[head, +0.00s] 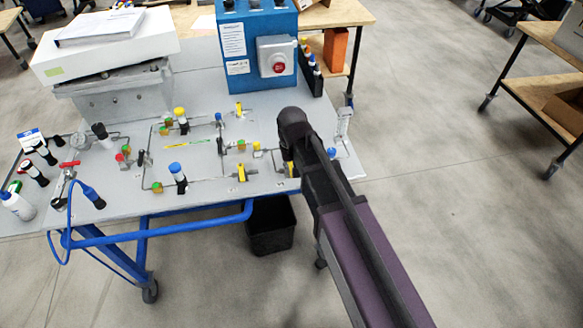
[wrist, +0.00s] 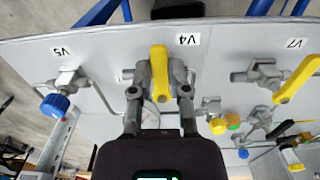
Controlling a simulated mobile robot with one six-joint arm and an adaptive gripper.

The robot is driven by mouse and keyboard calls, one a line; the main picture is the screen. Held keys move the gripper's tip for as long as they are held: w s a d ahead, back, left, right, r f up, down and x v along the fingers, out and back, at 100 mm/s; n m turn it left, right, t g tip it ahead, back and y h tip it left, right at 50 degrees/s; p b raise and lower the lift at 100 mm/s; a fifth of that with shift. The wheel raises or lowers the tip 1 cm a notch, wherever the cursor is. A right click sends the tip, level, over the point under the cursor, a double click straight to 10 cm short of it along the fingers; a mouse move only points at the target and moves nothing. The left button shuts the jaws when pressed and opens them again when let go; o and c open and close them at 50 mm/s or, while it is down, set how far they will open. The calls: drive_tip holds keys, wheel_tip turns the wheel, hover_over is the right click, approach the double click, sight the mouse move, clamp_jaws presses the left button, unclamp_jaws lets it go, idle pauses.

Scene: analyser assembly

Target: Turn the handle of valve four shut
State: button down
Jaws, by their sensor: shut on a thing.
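The yellow lever handle of valve four (wrist: 159,66) stands between my two fingers in the wrist view, beside the V4 label (wrist: 188,39). The handle runs up and down in that picture, and its pipe stub shows to its left. My gripper (wrist: 159,92) is shut on the handle, one finger on each side. In the head view my gripper (head: 290,160) is at the right part of the grey panel, and my arm hides most of the valve.
Valve V7 with a yellow lever (wrist: 300,78) is to the right in the wrist view. Valve V5 with a blue knob (wrist: 55,104) is to the left. Small fittings (wrist: 228,121) sit close to my right finger. A blue box with a red button (head: 258,45) stands behind.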

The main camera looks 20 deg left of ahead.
drive_tip(key=c, duration=0.6)
unclamp_jaws()
drive_tip(key=shift+s, duration=0.15)
drive_tip(key=shift+d+n, duration=0.1)
drive_tip(key=shift+n, duration=0.3)
